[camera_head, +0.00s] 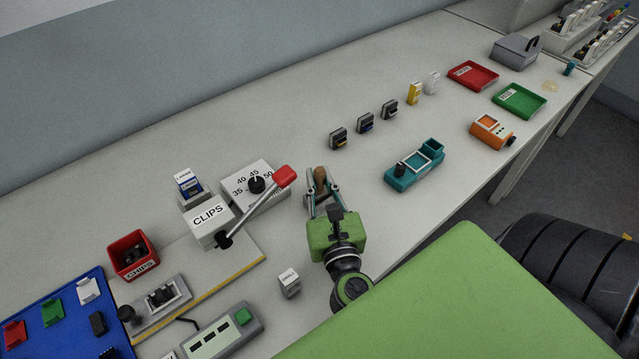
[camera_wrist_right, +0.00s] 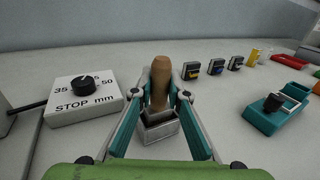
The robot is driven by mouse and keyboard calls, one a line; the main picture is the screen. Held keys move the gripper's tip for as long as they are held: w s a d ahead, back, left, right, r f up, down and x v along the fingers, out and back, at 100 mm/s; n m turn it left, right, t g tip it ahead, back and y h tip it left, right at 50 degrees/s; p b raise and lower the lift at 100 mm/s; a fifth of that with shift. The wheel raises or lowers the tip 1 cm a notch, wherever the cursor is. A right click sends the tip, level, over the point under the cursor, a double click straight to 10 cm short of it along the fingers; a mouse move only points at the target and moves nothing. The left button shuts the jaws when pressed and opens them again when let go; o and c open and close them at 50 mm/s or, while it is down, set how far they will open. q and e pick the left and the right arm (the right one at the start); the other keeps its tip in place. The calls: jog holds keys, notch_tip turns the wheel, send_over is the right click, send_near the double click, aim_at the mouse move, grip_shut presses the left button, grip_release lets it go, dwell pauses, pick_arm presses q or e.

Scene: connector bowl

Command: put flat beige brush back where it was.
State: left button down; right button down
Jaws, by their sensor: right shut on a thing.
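The brush shows as a brown, rounded handle (camera_wrist_right: 160,84), standing roughly upright between the fingers of my right gripper (camera_wrist_right: 161,104). In the head view the brown handle (camera_head: 320,175) stands between the fingertips of my right gripper (camera_head: 321,190), just right of the stop box. The gripper is shut on it. A small grey, box-shaped piece (camera_wrist_right: 160,130) shows right below the handle. I cannot tell whether it is a holder or part of the brush. The bristles do not show. My left gripper is in neither view.
The white stop box (camera_head: 262,180) with its black knob and the red-tipped lever (camera_head: 284,176) are close on the left. A teal fixture (camera_head: 414,166) stands to the right. Several small dark connectors (camera_head: 364,123) line up behind. A small white box (camera_head: 289,281) stands front left.

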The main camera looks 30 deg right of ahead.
jog(key=shift+f, duration=0.25)
jog(key=shift+f, duration=0.2)
jog(key=c, duration=2)
grip_release()
jog(key=shift+o, duration=0.2)
jog(key=shift+r, duration=0.15)
jog(key=b+v, duration=0.4)
jog(key=v, duration=0.6)
jog(key=shift+s+a, duration=0.1)
jog(key=shift+s, duration=0.2)
jog(key=shift+s+a, duration=0.25)
jog(key=shift+s, duration=0.35)
